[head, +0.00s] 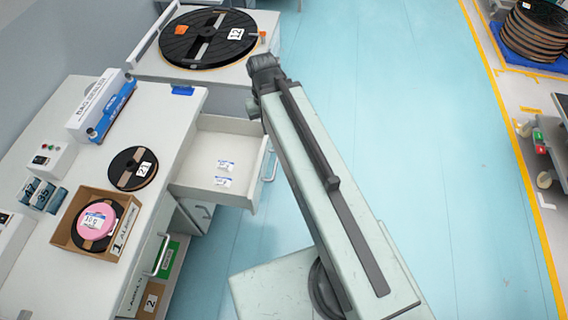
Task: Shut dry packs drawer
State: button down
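A pale drawer (255,190) stands pulled out from the right side of the white workbench (75,265). Two small white packs with blue print (224,173) lie on its floor. Its grey bar handle (271,167) is on the front panel, facing right. My pale arm runs up from the bottom, just right of the drawer front, and its dark joint is above the drawer's far corner. No gripper fingers can be made out; the end of the arm is hidden behind its own links.
On the bench are a black reel (133,168), an open carton (66,233) with a pink-labelled reel, and a blue-white box (112,112). A large black reel (208,38) lies on the station behind. Blue floor (420,150) is clear to the right.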

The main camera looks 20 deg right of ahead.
aim_at(243, 142)
jog(key=u, duration=1.6)
jog(key=k, duration=0.5)
jog(key=z, duration=0.05)
